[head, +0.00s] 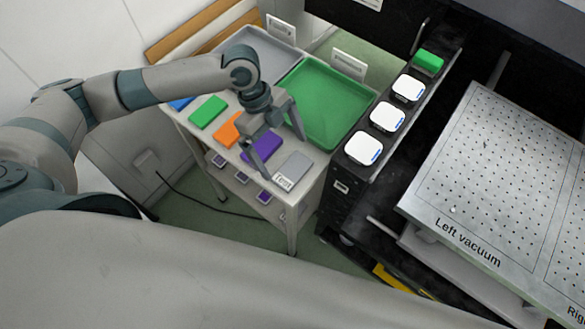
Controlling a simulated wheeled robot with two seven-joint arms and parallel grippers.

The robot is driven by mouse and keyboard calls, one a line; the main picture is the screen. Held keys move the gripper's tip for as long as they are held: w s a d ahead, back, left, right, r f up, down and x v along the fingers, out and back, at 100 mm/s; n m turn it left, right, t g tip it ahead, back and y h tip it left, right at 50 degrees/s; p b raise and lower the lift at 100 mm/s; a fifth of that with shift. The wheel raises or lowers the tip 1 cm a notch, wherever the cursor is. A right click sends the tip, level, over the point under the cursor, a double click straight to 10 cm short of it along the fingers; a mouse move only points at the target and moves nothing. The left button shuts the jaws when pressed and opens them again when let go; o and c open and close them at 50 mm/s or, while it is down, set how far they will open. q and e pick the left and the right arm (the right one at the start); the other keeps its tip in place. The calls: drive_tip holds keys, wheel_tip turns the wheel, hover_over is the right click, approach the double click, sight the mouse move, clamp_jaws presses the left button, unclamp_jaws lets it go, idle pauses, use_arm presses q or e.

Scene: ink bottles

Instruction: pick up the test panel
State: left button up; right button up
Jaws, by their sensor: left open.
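The fingers are above the purple panel (261,147) and close to the grey panel's left side. I cannot tell the exact height or whether they touch anything. My right gripper is not in view.
Orange (229,131), green (208,111) and blue (181,103) panels lie left on the cart. A green tray (326,104) and a grey tray (284,50) stand behind. White bottles (387,116) and a green block (428,62) sit in the black drawer. A perforated plate (500,180) is at right.

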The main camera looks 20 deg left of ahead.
sight(292, 170)
use_arm(q)
drive_tip(key=shift+s+d+f+p, duration=0.15)
drive_tip(key=shift+d+f+p, duration=0.1)
drive_tip(key=shift+f+p, duration=0.15)
drive_tip(key=p+x, duration=0.1)
drive_tip(key=x, duration=0.2)
drive_tip(key=shift+d+r+p, duration=0.1)
drive_tip(key=shift+p, duration=0.2)
drive_tip(key=shift+s+d+f, duration=0.1)
drive_tip(key=shift+d+f, duration=0.05)
drive_tip(key=shift+f, duration=0.5)
drive_tip(key=c, duration=0.9)
